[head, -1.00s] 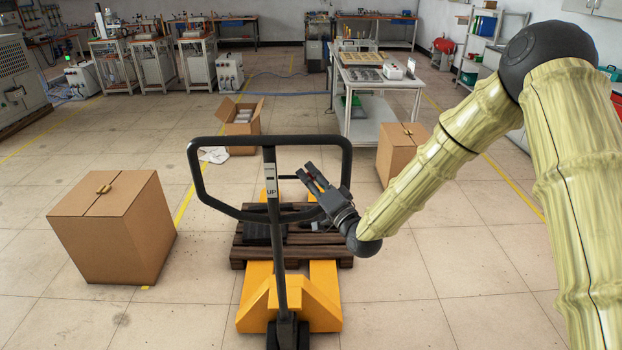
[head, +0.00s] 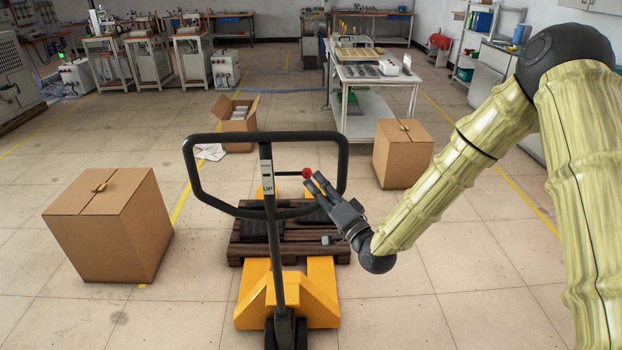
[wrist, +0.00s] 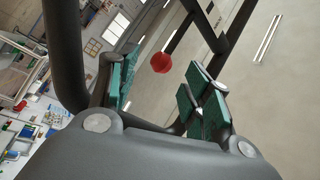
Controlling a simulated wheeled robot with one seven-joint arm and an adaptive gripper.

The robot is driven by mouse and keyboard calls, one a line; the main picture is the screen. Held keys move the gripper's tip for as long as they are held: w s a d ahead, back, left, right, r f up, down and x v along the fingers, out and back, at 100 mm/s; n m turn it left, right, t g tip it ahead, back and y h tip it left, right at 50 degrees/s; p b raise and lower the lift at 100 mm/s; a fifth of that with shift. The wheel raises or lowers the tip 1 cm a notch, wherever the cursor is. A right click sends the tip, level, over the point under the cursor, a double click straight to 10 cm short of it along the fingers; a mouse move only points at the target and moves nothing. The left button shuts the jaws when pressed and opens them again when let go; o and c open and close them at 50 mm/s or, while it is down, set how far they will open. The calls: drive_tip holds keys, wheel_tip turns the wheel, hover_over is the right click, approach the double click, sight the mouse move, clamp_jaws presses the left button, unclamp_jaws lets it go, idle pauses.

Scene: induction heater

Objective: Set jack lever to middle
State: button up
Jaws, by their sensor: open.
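The jack lever is a thin dark rod with a red ball knob (head: 307,173), reaching right from the upright column of the pallet jack handle (head: 189,165). The knob also shows in the wrist view (wrist: 161,63), ahead of the fingers and nearly between them. My gripper (head: 315,183) is open and empty, just right of and slightly below the knob in the head view. I cannot tell whether a finger touches it. A label reading "UP" (head: 267,187) is on the column. The yellow jack body (head: 287,302) stands below.
A wooden pallet (head: 236,247) with dark items lies on the jack forks. Closed cardboard boxes stand left (head: 100,230) and right (head: 402,158); an open box (head: 236,127) is behind. The handle loop surrounds the lever area closely. The floor at front right is clear.

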drive_tip(key=v, duration=0.6)
drive_tip(key=shift+s+f, duration=0.1)
drive_tip(key=s+d+f+n+g+h, duration=0.1)
drive_tip(key=s+f+g+h, duration=0.15)
drive_tip(key=s+f, duration=0.45)
drive_tip(key=s+d+f+g+h, duration=0.2)
drive_tip(key=s+f+g, duration=0.1)
drive_tip(key=f, duration=0.9)
drive_tip(key=s+d+f+n+g+h, duration=0.1)
drive_tip(key=s+f+g+h, duration=0.15)
drive_tip(key=s+f, duration=0.45)
drive_tip(key=s+d+f+n+g+h, duration=0.1)
drive_tip(key=s+d+f+g, duration=0.2)
drive_tip(key=s, duration=0.5)
drive_tip(key=s+d+f+g+h, duration=0.2)
drive_tip(key=s+d+f+g, duration=0.1)
drive_tip(key=s, duration=0.5)
drive_tip(key=s+d+f+n+g+h, duration=0.1)
drive_tip(key=s+d+f+g, duration=0.2)
drive_tip(key=s+f, duration=0.4)
drive_tip(key=shift+s+d+n+h, duration=0.3)
drive_tip(key=shift+s+d, duration=0.5)
drive_tip(key=shift+s, duration=0.15)
